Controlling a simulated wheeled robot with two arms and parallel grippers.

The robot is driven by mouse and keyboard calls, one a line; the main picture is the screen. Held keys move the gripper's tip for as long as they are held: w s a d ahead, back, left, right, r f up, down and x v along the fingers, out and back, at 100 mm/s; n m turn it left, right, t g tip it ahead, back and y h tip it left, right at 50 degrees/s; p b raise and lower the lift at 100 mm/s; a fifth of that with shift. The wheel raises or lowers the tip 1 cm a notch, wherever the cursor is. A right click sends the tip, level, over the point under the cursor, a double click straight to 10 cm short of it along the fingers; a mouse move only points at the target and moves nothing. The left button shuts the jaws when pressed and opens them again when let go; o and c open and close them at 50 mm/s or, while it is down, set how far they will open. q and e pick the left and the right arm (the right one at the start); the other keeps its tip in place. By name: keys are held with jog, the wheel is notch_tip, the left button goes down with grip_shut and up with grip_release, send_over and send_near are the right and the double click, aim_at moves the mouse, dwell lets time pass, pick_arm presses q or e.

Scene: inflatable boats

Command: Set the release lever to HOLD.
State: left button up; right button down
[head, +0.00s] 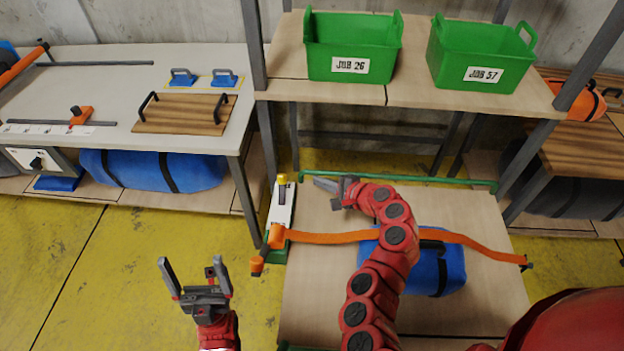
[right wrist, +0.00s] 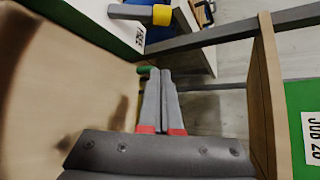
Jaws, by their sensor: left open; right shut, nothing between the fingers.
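The release lever (head: 282,181), with a yellow end, stands on a white plate (head: 280,212) at the left edge of the low strapping table. In the right wrist view the lever's yellow tip (right wrist: 162,15) and grey arm show at the top, beside a small label that seems to read FREE. My right gripper (head: 320,185) is shut and empty, a short way right of the lever and apart from it. It also shows in the right wrist view (right wrist: 160,72). My left gripper (head: 192,279) is open and empty over the yellow floor.
An orange strap (head: 335,237) crosses the table (head: 310,310) over a blue bundle (head: 436,268), partly behind my right arm. Green bins (head: 352,45) and (head: 480,52) stand on the shelf behind. A grey-white bench (head: 90,80) is at the left.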

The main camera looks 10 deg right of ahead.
aim_at(282, 190)
jog(key=p+x, duration=0.1)
jog(key=x, duration=0.5)
jog(key=shift+w+a, duration=0.1)
jog(key=shift+x, duration=0.95)
jog(key=shift+w+a+f, duration=0.15)
jog(key=shift+s+a+r+p, duration=1.05)
jog(key=shift+s+a+p, duration=0.05)
jog(key=shift+s+p, duration=0.15)
jog(key=shift+a, duration=0.1)
